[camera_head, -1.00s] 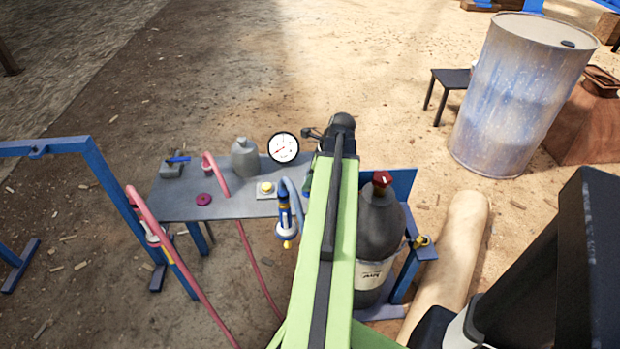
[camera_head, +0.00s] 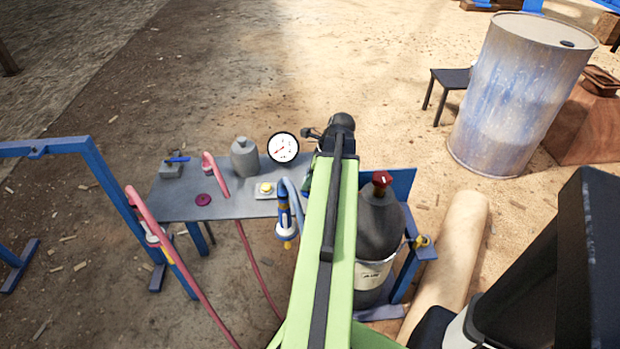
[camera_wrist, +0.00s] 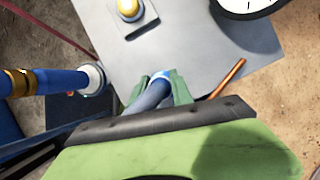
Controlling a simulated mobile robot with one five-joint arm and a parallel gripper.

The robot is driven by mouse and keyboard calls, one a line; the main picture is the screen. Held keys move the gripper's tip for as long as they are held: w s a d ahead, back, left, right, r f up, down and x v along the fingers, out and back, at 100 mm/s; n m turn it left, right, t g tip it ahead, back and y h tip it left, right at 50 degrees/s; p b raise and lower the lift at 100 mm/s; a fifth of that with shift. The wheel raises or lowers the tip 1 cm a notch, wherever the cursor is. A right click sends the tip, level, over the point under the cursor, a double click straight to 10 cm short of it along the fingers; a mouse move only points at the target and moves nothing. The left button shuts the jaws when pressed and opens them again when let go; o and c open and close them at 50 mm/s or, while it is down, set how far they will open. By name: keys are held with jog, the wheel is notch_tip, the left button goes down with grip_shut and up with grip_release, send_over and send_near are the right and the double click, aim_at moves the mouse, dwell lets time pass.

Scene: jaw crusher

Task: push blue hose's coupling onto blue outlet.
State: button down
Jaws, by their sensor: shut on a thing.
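In the wrist view my gripper (camera_wrist: 157,88) has its green fingers on either side of the blue hose (camera_wrist: 148,96), shut on it. A lighter blue end shows between the fingertips. In the head view my arm hides the gripper, and a short blue hose loop (camera_head: 296,187) runs behind the arm.
The grey bench (camera_head: 232,206) carries a yellow button (camera_head: 266,188), a grey bottle (camera_head: 245,158) and a white gauge (camera_head: 283,148). Pink hoses (camera_head: 180,267) hang at left. A dark bottle with a red cap (camera_head: 379,222) stands close right of my arm.

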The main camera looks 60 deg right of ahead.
jog(key=shift+f+b, duration=0.6)
jog(key=c, duration=1.1)
grip_release()
jog(key=shift+o, duration=0.2)
jog(key=p+v, duration=1.6)
jog(key=v, duration=0.1)
jog(key=shift+r, duration=0.25)
jog(key=shift+w+a, duration=0.1)
jog(key=shift+w, duration=0.05)
